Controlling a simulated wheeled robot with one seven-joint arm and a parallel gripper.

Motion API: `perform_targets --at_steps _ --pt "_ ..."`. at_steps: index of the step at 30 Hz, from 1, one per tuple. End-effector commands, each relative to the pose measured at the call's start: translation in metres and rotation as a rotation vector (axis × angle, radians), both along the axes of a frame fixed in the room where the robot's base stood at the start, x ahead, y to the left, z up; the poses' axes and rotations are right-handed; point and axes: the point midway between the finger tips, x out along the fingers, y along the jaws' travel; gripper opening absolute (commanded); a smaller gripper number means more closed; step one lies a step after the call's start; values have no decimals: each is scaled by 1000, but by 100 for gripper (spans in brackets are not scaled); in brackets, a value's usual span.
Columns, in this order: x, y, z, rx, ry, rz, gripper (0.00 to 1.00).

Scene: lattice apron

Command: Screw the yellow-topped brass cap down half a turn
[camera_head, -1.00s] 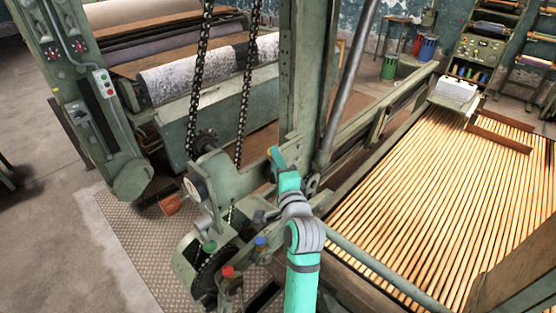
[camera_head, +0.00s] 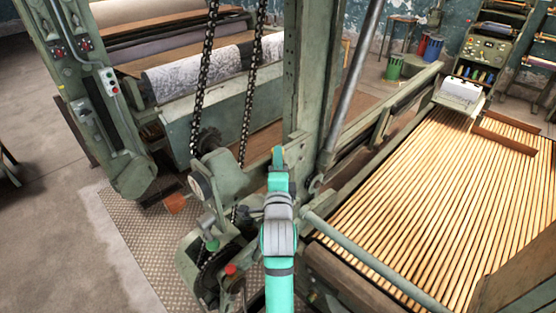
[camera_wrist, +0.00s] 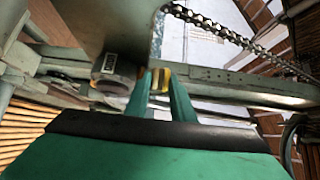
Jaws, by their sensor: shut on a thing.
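The yellow-topped brass cap (camera_wrist: 160,80) shows as a small yellow piece between my fingertips in the wrist view. My gripper (camera_wrist: 160,88) is shut on it, one teal finger on each side. The fingers hide most of the cap, and its thread and seat cannot be seen. In the head view my gripper (camera_head: 278,156) is at the machine's green upright, and my teal arm covers what lies below it.
A red knob (camera_head: 231,269) and a green knob (camera_head: 212,245) stand left of my arm. Chains (camera_head: 247,105) hang close behind. A grey roller bar (camera_head: 375,262) and the wooden slatted apron (camera_head: 430,200) lie to the right.

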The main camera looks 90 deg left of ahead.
Motion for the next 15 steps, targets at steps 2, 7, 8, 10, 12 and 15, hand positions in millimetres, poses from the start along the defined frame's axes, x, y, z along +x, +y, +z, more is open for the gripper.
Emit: perform_targets --at_steps 2,7,8,10,12,15 --pt "1 0 0 1 -2 -1 0" --pt "1 0 0 1 -1 -1 30" --pt "1 0 0 1 -1 -1 30" --pt "1 0 0 1 -1 0 30" --pt "0 0 0 0 -1 0 30" --pt "0 -1 0 0 0 0 30"
